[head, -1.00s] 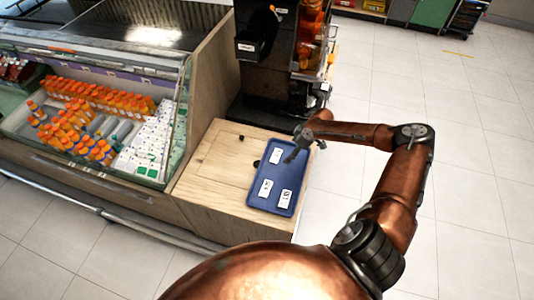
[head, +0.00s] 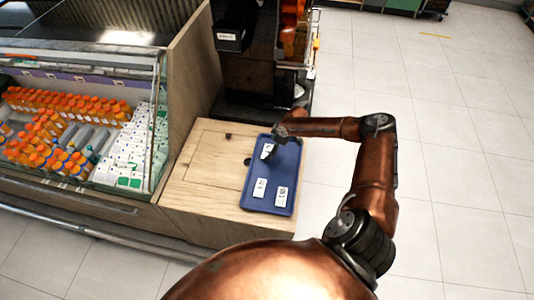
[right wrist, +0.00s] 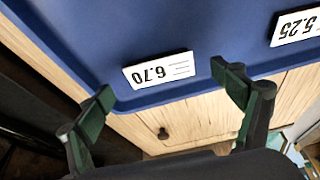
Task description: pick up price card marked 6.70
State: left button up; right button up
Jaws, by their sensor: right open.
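The price card marked 6.70 (right wrist: 160,71) lies flat on the blue tray, near its edge, and reads upside down in the right wrist view. In the head view it appears to be the back card (head: 267,151), partly covered by my right gripper (head: 277,151). In the right wrist view my right gripper (right wrist: 166,84) is open, with one dark green finger on either side of the card's near side. I cannot tell the height left between fingertips and tray. The blue tray (head: 286,172) rests on a wooden counter. My left gripper is not in view.
A card marked 5.25 (right wrist: 297,25) lies beside it; two other cards, left (head: 260,188) and right (head: 281,196), show at the tray's front. The wooden counter (head: 205,180) has small dark knobs. A dark juicer (head: 255,70) stands behind; a bottle cooler (head: 75,130) is left.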

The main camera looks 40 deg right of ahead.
jog(key=shift+x, duration=1.1)
jog(key=shift+d, duration=0.1)
jog(key=shift+c, duration=0.7)
jog(key=shift+s, duration=0.1)
jog(key=c, duration=1)
